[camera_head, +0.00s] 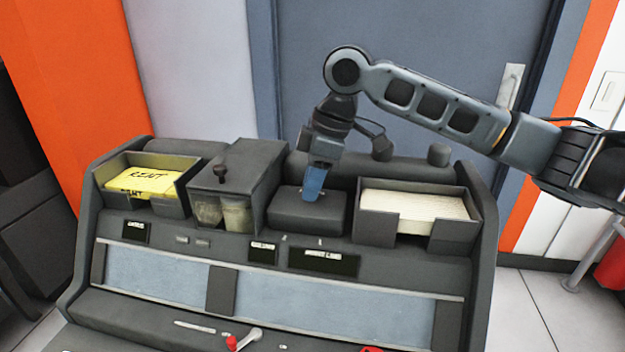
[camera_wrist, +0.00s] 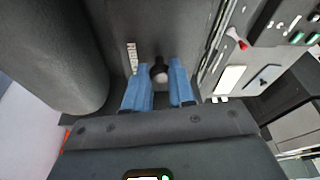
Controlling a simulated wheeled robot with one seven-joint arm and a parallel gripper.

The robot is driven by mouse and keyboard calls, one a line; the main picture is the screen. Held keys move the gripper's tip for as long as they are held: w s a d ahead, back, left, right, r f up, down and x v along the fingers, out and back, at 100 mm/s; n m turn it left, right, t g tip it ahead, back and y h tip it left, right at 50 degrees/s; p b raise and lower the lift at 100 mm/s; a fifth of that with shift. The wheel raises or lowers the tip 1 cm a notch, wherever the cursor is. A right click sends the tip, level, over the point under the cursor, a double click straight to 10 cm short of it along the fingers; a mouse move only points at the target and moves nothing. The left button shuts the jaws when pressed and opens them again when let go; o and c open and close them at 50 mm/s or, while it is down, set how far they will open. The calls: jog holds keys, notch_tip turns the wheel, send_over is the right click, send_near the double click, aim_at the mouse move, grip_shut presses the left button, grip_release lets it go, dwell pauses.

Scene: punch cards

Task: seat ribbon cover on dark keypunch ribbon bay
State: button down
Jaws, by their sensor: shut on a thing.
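The ribbon cover (camera_head: 300,215) is a dark, low block at the middle of the dark keypunch (camera_head: 75,270) in the head view. My gripper (camera_head: 313,196) comes down on it from above, its blue fingers at the cover's top. In the wrist view the fingers of my gripper (camera_wrist: 161,72) stand on both sides of a small round knob (camera_wrist: 159,73) on the dark surface, and they are shut on it. The cover looks about level. The ribbon bay is hidden beneath it, and I cannot tell whether a gap is left under the cover.
A tray with yellow cards (camera_head: 150,175) is at the left. A dark housing (camera_head: 245,165) with a knob and clear front parts stands just left of the cover. A tray with pale cards (camera_head: 415,205) is close on its right. A dark roller (camera_head: 400,170) runs behind.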

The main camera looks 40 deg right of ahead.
jog(key=shift+f, duration=0.4)
dwell(0.9)
jog(key=shift+c, duration=2.4)
grip_release()
jog(key=shift+r+p, duration=3.95)
jog(key=shift+r, duration=0.6)
